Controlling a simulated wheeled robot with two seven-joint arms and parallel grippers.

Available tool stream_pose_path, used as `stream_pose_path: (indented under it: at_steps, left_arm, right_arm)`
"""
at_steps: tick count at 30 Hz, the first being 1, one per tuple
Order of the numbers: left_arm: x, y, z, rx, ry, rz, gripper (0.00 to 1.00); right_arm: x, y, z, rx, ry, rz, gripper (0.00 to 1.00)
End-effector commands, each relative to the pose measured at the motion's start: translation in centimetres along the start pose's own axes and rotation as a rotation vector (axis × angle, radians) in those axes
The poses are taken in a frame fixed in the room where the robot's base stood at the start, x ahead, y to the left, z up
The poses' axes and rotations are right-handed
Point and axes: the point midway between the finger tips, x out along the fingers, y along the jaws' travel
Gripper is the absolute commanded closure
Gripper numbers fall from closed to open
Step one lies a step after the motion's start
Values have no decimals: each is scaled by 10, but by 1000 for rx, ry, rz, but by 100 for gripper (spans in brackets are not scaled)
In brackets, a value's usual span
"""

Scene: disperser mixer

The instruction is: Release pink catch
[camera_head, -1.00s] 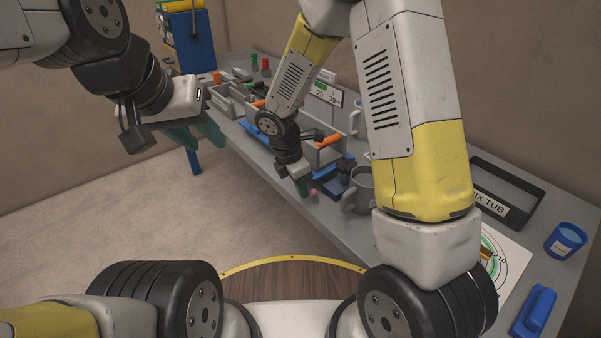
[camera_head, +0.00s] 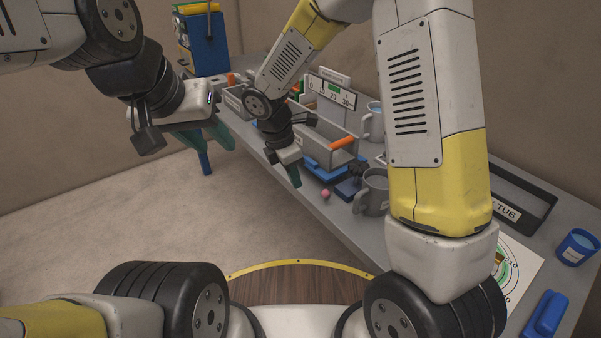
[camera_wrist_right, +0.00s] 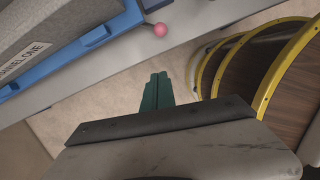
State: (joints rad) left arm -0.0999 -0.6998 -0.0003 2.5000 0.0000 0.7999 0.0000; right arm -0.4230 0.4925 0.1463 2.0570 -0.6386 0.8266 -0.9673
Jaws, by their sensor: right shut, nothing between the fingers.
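The pink catch is a small pink ball (camera_head: 325,194) at the front edge of the bench, beside a blue base (camera_head: 325,172) under a grey tray. In the right wrist view the pink ball (camera_wrist_right: 160,30) sits on the end of a thin rod coming from the blue base. My right gripper (camera_head: 294,181) is shut and empty, just left of the ball and apart from it. Its green fingers (camera_wrist_right: 158,80) show pressed together in the wrist view. My left gripper (camera_head: 212,135) hangs off to the left over the floor with green fingers; their gap is not clear.
A grey tray (camera_head: 322,140) with an orange handle (camera_head: 342,143) rests on the blue base. A dark blue block (camera_head: 348,188) and a grey mug (camera_head: 372,192) stand to the right. A dial scale (camera_head: 331,92) is behind. The floor in front of the bench is clear.

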Motion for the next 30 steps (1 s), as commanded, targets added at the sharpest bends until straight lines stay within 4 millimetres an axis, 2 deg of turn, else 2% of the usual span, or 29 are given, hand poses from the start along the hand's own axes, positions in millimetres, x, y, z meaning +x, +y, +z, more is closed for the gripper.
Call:
stream_pose_path:
  at_steps: [1,6,20,23,26,30]
  left_arm:
    - [0,0,0,0,0,0,64]
    - [0,0,0,0,0,0,64]
    - [0,0,0,0,0,0,64]
    - [0,0,0,0,0,0,64]
    - [0,0,0,0,0,0,64]
    - [0,0,0,0,0,0,64]
  right_arm:
    - [-10,1,1,1,0,4,100]
    - [-28,0,1,1,-1,0,100]
    - [-34,-1,2,11,1,1,100]
    - [-45,-7,13,88,13,14,100]
    - [-66,-21,34,254,42,40,100]
    - [-101,-55,69,590,115,85,100]
